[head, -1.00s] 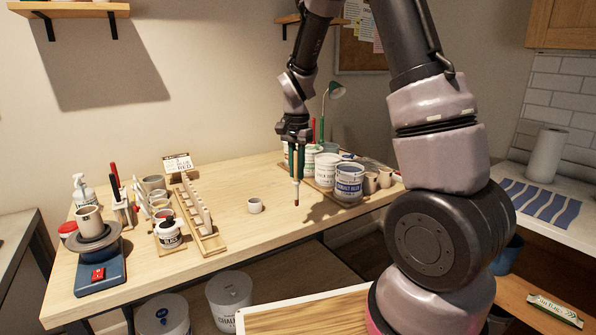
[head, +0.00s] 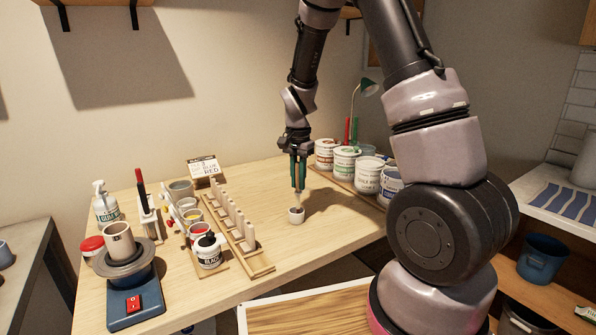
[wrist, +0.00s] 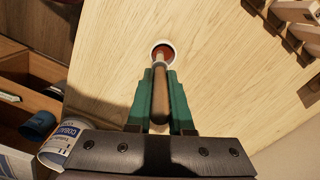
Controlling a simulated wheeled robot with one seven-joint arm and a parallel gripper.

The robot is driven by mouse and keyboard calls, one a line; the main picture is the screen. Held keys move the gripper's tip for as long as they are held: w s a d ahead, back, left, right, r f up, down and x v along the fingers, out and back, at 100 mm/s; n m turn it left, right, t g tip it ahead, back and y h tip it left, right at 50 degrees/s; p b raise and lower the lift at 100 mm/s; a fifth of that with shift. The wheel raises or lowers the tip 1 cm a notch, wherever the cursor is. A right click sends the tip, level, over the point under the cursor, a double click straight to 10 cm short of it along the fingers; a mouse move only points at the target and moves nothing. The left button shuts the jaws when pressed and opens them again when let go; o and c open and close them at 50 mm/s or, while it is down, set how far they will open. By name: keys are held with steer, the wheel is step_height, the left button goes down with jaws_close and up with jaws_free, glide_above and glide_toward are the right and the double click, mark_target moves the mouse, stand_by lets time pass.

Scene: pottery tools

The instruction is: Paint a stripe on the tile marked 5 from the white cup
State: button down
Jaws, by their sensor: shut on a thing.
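The white cup (head: 296,217) stands alone on the table, right of the tile rack. It also shows in the wrist view (wrist: 153,50), with reddish-brown contents. My gripper (head: 298,184) is shut on a brush (wrist: 160,95) with a brown handle, held upright with its tip down. The brush's lower end is at the cup's mouth; how deep the tip sits is hidden. Several pale upright tiles (head: 233,216) stand in a row on a wooden rack left of the cup. I cannot read their numbers, so I cannot tell which is marked 5.
Paint pots (head: 346,160) stand on a board behind right of my gripper. A black-labelled jar (head: 208,252) and small cups are left of the rack. A wheel with a pot (head: 119,240) is far left. A lettered card (head: 203,166) stands behind. Table around the cup is clear.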

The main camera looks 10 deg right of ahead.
step_height(320, 180, down, 2)
steer(key=shift+w+a, duration=0.15)
steer(key=shift+d, duration=0.4)
steer(key=shift+w, duration=0.4)
steer(key=shift+s+a, duration=0.65)
steer(key=shift+a, duration=0.1)
steer(key=shift+d, duration=0.6)
steer(key=shift+w+d, duration=0.15)
steer(key=shift+w, duration=0.15)
steer(key=shift+a, duration=0.45)
